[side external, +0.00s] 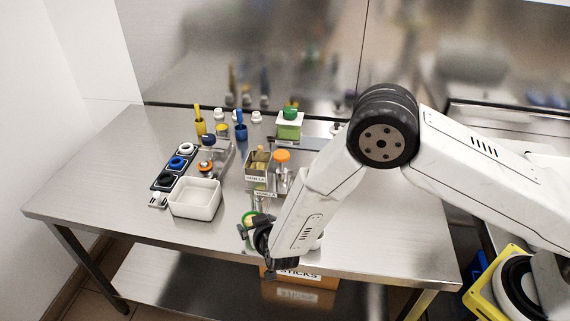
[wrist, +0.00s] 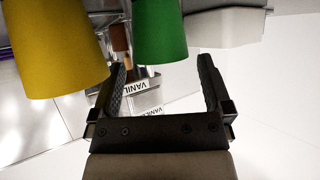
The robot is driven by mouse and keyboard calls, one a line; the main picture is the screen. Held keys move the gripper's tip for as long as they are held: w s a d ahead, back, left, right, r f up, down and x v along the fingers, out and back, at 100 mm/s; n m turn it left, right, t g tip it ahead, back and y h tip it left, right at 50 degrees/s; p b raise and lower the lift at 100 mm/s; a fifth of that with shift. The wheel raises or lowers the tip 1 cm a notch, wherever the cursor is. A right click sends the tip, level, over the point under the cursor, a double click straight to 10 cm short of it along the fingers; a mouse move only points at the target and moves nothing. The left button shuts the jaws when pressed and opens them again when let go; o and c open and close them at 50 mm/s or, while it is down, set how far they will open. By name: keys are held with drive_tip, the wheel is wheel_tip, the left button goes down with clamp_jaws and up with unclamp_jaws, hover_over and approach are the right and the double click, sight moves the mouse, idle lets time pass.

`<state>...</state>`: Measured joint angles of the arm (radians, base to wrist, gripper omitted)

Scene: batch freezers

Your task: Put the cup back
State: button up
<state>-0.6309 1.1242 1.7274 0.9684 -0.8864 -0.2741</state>
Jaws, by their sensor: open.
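Two cups show close up in the wrist view. A green cup (wrist: 160,35) is ahead of the gap between my fingertips, and a larger-looking yellow cup (wrist: 60,45) is to its left. My gripper (wrist: 162,65) is open, with a finger on either side of the picture's middle and nothing visibly clamped. In the side view my gripper (side external: 257,238) is low at the table's front edge, and a green rim (side external: 250,217) shows right beside it. The gripper and arm hide most of the cups there. I cannot tell whether a finger touches the green cup.
A white square tub (side external: 195,198) stands left of my gripper. Behind are a vanilla container (side external: 257,168), an orange-topped holder (side external: 282,157), a green-lidded box (side external: 289,125) and blue (side external: 240,130) and yellow (side external: 199,125) tools. The steel table's (side external: 90,180) left part is clear.

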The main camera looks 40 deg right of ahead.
drive_tip(key=v, duration=0.9)
drive_tip(key=shift+s+r, duration=0.2)
drive_tip(key=shift+s, duration=0.15)
drive_tip(key=s+d+r+n+g+y, duration=0.1)
drive_tip(key=s+d+r+g+y, duration=0.15)
drive_tip(key=d+r, duration=0.4)
drive_tip(key=s+d+r+n+g+y, duration=0.15)
drive_tip(key=d+r+g, duration=0.25)
drive_tip(key=d, duration=0.5)
drive_tip(key=s+d+r+g+h, duration=0.1)
drive_tip(key=s+d+g, duration=0.2)
drive_tip(key=s+d, duration=0.5)
drive_tip(key=shift+s+r+h, duration=0.3)
drive_tip(key=shift+s, duration=0.2)
drive_tip(key=shift+m, duration=0.25)
